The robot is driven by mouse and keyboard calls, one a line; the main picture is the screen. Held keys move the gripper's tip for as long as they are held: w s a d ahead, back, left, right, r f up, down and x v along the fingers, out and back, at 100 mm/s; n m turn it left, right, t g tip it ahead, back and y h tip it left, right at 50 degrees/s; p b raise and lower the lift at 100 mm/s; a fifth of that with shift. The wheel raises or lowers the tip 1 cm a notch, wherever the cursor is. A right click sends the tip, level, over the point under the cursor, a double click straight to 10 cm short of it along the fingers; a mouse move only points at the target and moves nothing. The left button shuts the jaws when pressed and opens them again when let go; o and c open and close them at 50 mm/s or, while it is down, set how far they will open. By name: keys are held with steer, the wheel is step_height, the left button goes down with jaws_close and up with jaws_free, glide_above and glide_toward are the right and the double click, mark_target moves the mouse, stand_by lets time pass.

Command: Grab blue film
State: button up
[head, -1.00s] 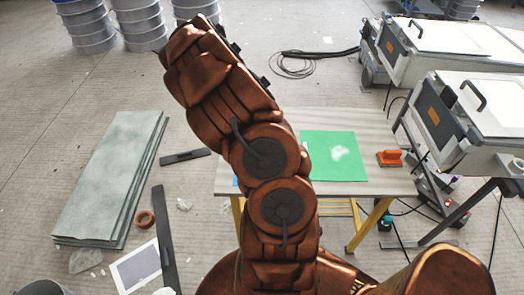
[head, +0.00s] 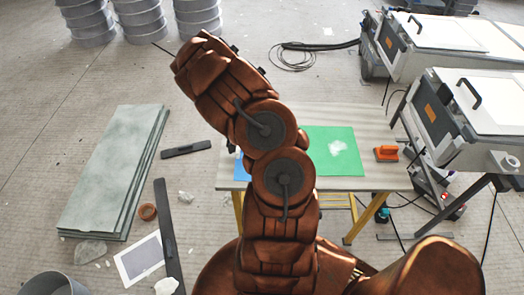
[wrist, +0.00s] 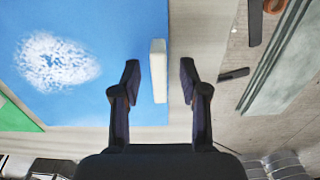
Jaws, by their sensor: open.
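The blue film (wrist: 110,35) lies flat and fills the left of the wrist view, with a white speckled patch on it. In the head view my arm hides most of it; a small blue piece (head: 241,168) shows at the left of the table. My gripper (wrist: 159,75) is open and empty, its two fingers pointing toward the film's edge. A pale oblong block (wrist: 158,70) lies at that edge and appears between the fingers; I cannot tell the height gap. The gripper's tips are hidden in the head view.
A green sheet (head: 335,150) and an orange-handled tool (head: 386,154) lie on the table (head: 375,118). Grey-green panels (head: 115,165) are stacked on the floor to the left. White machines (head: 465,115) stand close on the right.

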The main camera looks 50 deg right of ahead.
steer(key=shift+f, duration=0.2)
jaws_close()
stand_by(0.3)
